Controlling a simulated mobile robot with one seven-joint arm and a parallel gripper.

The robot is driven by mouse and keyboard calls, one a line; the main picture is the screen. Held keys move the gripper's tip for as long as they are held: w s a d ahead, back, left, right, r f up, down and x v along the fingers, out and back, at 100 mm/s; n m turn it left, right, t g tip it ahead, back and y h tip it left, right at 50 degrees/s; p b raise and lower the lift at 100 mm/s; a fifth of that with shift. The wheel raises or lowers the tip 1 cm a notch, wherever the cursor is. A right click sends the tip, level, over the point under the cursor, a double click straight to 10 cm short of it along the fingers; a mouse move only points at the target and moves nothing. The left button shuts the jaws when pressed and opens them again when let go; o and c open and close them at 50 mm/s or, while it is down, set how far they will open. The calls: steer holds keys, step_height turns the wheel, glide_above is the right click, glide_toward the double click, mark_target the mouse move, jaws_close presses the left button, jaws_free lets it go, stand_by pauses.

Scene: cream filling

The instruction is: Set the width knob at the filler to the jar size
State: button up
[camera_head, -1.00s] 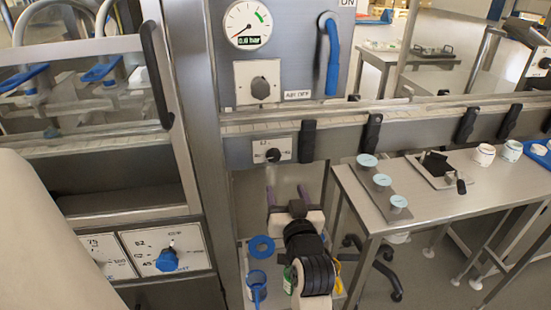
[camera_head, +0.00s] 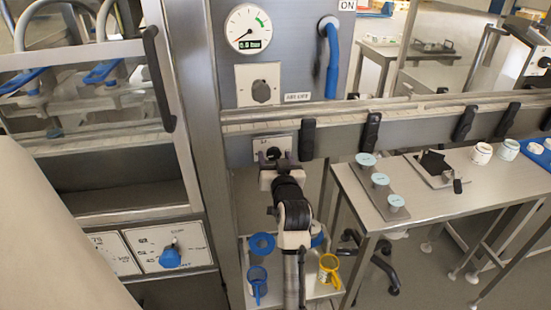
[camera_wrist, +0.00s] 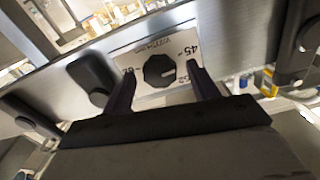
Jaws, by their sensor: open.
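The width knob (camera_wrist: 159,71) is a black faceted dial on a white scale plate (camera_wrist: 128,52) in the wrist view. A light pointer mark shows on the knob's right side; "45" and "62" can be read on the plate. My gripper (camera_wrist: 160,82) is open, with one dark finger on either side of the knob and no visible grip on it. In the head view my gripper (camera_head: 274,160) is in front of the plate (camera_head: 284,141) and covers part of it. The knob (camera_head: 273,153) shows only in part there.
Black clamps (camera_head: 308,138) line the rail close beside the plate. Above are a gauge (camera_head: 249,28) reading 0.0 bar, another knob (camera_head: 261,91) and a blue handle (camera_head: 329,55). A steel table (camera_head: 440,207) with jars (camera_head: 481,153) stands right. A blue jug (camera_head: 257,284) and yellow jug (camera_head: 329,268) are below.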

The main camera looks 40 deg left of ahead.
steer(key=c, duration=1)
steer(key=shift+n+b, duration=0.3)
steer(key=shift+n, duration=0.6)
steer(key=o, duration=1)
steer(key=b+v, duration=0.2)
steer(key=v, duration=1.2)
